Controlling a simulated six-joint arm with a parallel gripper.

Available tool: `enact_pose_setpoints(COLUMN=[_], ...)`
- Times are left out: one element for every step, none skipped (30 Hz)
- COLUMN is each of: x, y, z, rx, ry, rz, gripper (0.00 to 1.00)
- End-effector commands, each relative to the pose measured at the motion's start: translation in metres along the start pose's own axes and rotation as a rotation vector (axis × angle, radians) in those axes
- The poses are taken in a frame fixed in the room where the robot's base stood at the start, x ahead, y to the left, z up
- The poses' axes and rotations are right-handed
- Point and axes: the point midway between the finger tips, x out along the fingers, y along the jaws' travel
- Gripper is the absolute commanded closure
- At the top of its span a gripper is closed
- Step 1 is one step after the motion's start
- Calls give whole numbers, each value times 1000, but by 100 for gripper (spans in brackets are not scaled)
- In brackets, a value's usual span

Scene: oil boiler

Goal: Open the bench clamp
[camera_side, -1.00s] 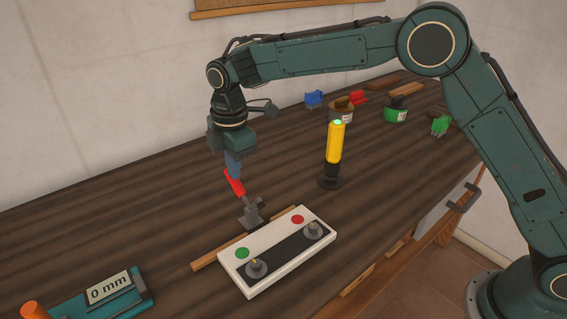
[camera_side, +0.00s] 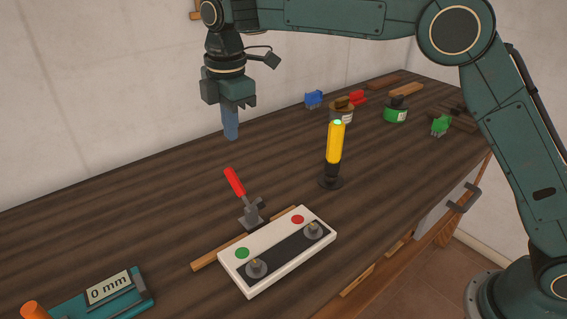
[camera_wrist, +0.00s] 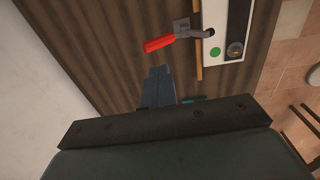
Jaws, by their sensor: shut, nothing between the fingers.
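The bench clamp (camera_side: 251,213) is a small grey toggle clamp on the wooden bench, behind the white panel. Its red handle (camera_side: 234,181) stands up, tilted to the upper left. In the wrist view the red handle (camera_wrist: 159,43) points left from the grey clamp base (camera_wrist: 182,25). My gripper (camera_side: 231,136) hangs above the handle, clear of it, with its blue fingers shut and nothing between them. The fingers also show in the wrist view (camera_wrist: 158,72), just below the handle in the picture.
A white panel (camera_side: 318,213) with green and red buttons and two knobs lies in front of the clamp, beside a wooden strip (camera_side: 205,260). A yellow lamp post (camera_side: 335,143) stands to the right. A teal gauge (camera_side: 128,299) reads 0 mm. Cans and coloured blocks sit farther back.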

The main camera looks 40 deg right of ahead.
Motion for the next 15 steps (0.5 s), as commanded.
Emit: enact_pose_setpoints(x=[-9, -14, -16, -17, -19, -22, -23, -25, -27, -29, -30, -32, -33, -34, -35], y=[0, 0, 0, 0, 0, 0, 0, 0, 0, 0, 0, -1, -1, -1, -1], z=[-1, -1, 0, 0, 0, 0, 0, 0, 0, 0, 0, 0, 0, 0, -1], rx=[-1, 1, -1, 0, 0, -1, 1, -1, 0, -1, 0, -1, -1, -1, 0], ry=[2, 3, 1, 0, -1, -1, -2, -1, -1, 0, 0, 1, 1, 2, 3], rz=[3, 3, 1, 1, 2, 1, 1, 1, 2, 2, 1, 0, 0, 0, 0], gripper=[100, 100, 100, 100, 100, 100, 100, 100, 100, 100, 100, 100, 100, 100, 100])
